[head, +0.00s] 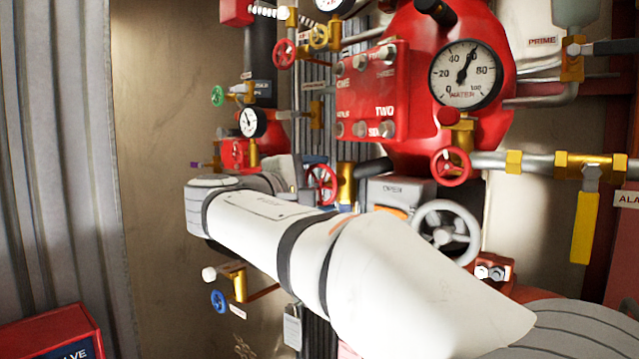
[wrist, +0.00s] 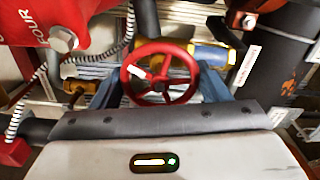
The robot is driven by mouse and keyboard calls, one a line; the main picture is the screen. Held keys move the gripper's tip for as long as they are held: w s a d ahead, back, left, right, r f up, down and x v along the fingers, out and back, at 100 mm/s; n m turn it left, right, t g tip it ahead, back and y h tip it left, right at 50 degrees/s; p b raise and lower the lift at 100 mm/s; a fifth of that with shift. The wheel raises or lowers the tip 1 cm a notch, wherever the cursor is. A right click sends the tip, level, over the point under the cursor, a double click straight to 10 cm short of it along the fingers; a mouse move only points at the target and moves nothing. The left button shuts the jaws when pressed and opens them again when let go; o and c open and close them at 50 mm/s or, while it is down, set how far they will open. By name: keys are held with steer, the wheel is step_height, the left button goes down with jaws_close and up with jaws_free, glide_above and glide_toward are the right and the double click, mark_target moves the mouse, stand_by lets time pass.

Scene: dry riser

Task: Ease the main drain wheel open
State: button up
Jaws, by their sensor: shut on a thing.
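A red handwheel (wrist: 160,72) with spokes sits between the two blue-grey fingers of my gripper (wrist: 159,88) in the wrist view. The fingers are shut on its rim, one on each side. The wheel is mounted on a brass valve body (wrist: 212,56). In the head view the same red wheel (head: 322,184) shows just beyond the end of my arm, beside the brass body (head: 346,186). My arm hides part of the area below it. No label naming this wheel as the main drain is readable.
A larger grey handwheel (head: 446,229) stands to the right, by a box marked OPEN (head: 395,190). Above are a red panel (head: 372,95), a water gauge (head: 466,74) and another red wheel (head: 451,167). A yellow lever (head: 584,228) hangs at right. A corrugated grey panel (head: 60,150) stands left.

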stand_by(0.3)
steer(key=o, duration=1)
steer(key=shift+s, duration=0.1)
steer(key=b+v, duration=0.2)
steer(key=v, duration=0.5)
steer(key=shift+s+a, duration=0.25)
steer(key=shift+a, duration=0.05)
